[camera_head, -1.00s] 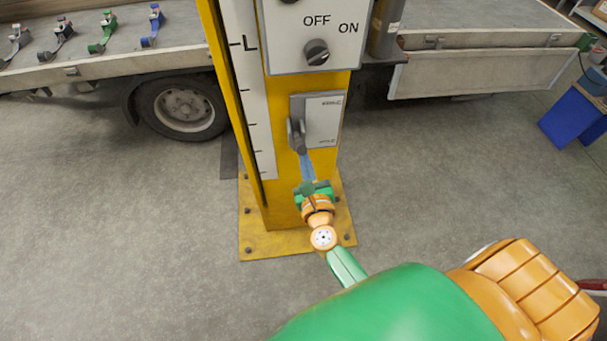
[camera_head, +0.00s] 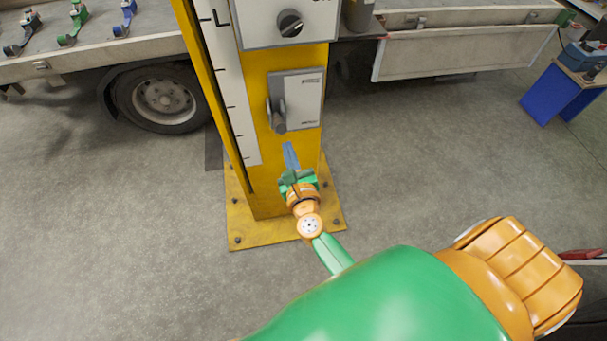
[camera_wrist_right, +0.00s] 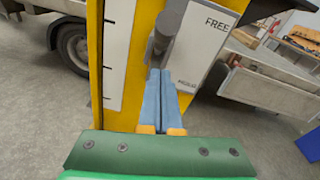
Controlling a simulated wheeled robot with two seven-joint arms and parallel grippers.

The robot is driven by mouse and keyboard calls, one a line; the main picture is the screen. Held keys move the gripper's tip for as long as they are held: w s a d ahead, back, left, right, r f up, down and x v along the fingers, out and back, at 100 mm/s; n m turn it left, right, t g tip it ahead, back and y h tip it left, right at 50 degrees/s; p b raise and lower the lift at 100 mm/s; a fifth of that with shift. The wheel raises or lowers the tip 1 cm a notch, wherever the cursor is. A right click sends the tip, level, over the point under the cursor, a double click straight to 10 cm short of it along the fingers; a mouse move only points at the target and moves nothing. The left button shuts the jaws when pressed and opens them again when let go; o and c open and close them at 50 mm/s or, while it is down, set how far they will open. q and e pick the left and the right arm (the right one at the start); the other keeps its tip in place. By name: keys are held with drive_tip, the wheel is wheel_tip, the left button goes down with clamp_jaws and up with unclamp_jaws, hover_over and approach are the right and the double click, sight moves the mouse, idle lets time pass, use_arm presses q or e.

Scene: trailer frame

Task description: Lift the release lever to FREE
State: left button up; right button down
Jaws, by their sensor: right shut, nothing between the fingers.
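The release lever (camera_head: 278,118) is a dark grey handle on a light grey plate (camera_head: 304,98) on the yellow post. It hangs downward along the plate's left side. In the right wrist view the lever (camera_wrist_right: 163,38) shows close up, and the plate (camera_wrist_right: 208,42) reads FREE at its top, with a smaller, unclear label low down. My right gripper (camera_head: 289,146) has blue fingers pressed together, with nothing between them. Its fingertips (camera_wrist_right: 160,72) are just below the lever's lower end; I cannot tell whether they touch it. My left gripper is not in view.
A knob panel (camera_head: 285,22) sits above the lever plate on the yellow post (camera_head: 258,190), which stands on a bolted base plate (camera_head: 240,238). A trailer with a wheel (camera_head: 163,99) is behind. A blue stand (camera_head: 556,95) is at right. The floor around is clear.

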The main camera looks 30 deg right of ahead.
use_arm(q)
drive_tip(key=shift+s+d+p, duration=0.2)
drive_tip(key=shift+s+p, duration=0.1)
drive_tip(key=shift+p, duration=0.4)
use_arm(e)
drive_tip(key=r+v, duration=0.1)
drive_tip(key=v, duration=0.9)
drive_tip(key=shift+s+d+r, duration=0.15)
drive_tip(key=shift+s+r, duration=0.1)
drive_tip(key=shift+r, duration=0.1)
